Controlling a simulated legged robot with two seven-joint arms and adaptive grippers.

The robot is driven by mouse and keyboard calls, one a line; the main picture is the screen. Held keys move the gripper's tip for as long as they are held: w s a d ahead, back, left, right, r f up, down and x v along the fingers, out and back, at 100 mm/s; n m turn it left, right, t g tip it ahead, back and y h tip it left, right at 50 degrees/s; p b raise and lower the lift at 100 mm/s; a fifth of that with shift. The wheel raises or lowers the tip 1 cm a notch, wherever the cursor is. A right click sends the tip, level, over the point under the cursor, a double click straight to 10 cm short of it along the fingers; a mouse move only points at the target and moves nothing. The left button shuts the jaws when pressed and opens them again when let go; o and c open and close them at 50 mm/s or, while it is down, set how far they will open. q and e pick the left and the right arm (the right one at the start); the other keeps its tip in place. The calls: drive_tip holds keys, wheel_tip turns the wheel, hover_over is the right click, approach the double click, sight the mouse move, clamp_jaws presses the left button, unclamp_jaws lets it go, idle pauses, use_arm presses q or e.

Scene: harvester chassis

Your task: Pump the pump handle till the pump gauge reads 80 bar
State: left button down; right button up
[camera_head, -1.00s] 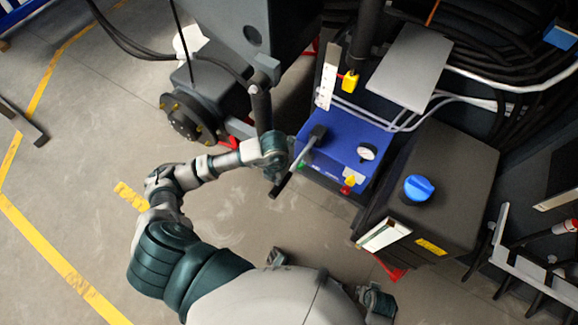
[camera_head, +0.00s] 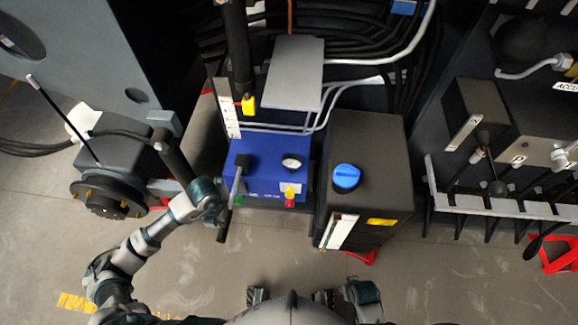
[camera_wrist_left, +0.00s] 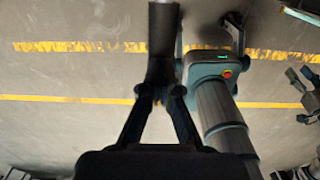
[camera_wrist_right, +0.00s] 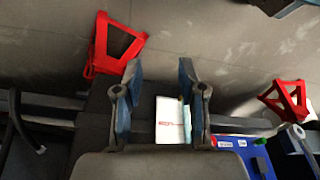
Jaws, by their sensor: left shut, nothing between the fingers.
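The blue pump unit (camera_head: 262,152) stands in the middle of the head view. Its round white pump gauge (camera_head: 292,163) is on top, too small to read. My right gripper (camera_wrist_right: 160,72) is open and empty in the right wrist view.
A dark tank with a blue cap (camera_head: 346,177) stands right of the pump. A wheel hub (camera_head: 105,197) and grey chassis part lie left. A lever rack (camera_head: 490,205) is at the right. Red stands (camera_wrist_right: 118,48) show in the right wrist view. The floor in front is open.

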use_arm(q)
drive_tip(key=shift+d+r, duration=0.1)
drive_tip(key=shift+d, duration=0.15)
drive_tip(key=shift+a, duration=0.1)
use_arm(e)
drive_tip(key=shift+d, duration=0.4)
use_arm(q)
drive_tip(key=shift+a, duration=0.25)
use_arm(e)
drive_tip(key=shift+a, duration=0.15)
